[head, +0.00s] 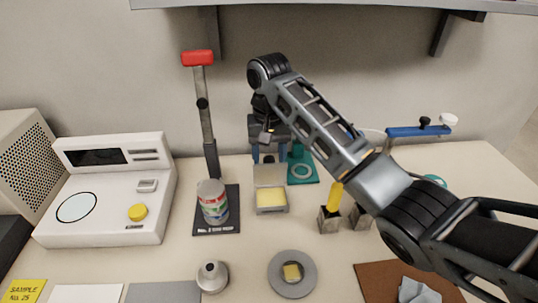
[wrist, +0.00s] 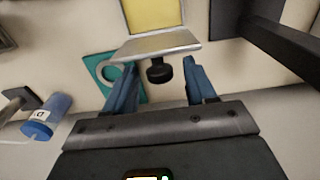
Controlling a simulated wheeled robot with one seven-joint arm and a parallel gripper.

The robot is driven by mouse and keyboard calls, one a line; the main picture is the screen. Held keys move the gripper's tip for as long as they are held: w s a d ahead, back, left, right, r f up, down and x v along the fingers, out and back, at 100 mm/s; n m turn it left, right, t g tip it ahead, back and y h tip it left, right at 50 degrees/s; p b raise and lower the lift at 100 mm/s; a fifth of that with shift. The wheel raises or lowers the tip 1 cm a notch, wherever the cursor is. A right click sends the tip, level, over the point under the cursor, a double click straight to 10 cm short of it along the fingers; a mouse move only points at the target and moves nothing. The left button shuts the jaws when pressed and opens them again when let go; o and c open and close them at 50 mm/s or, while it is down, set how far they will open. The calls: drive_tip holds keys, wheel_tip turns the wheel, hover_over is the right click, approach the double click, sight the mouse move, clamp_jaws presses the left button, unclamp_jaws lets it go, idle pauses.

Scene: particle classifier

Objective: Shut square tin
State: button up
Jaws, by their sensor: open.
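The square tin (head: 271,209) stands on the table with its grey lid (head: 269,175) raised at the back and a yellow inside showing. In the wrist view the tin's yellow inside (wrist: 152,14) is at the top edge. The lid (wrist: 160,44) is below it, seen nearly edge-on, with a black knob (wrist: 160,72) on its outer face. My gripper (head: 268,158) is behind the raised lid, fingers pointing down. In the wrist view my gripper (wrist: 155,78) is open, its blue fingers apart on either side of the knob, with no clear contact.
A teal piece with a ring (head: 302,171) is close behind right of the tin. A can (head: 212,202) on a dark mat and a red-headed tool (head: 198,58) are left. Metal blocks (head: 329,220) are right. A round grey dish (head: 292,277) is in front. A shelf (head: 330,5) hangs above.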

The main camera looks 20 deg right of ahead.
drive_tip(key=shift+c, duration=0.4)
clamp_jaws()
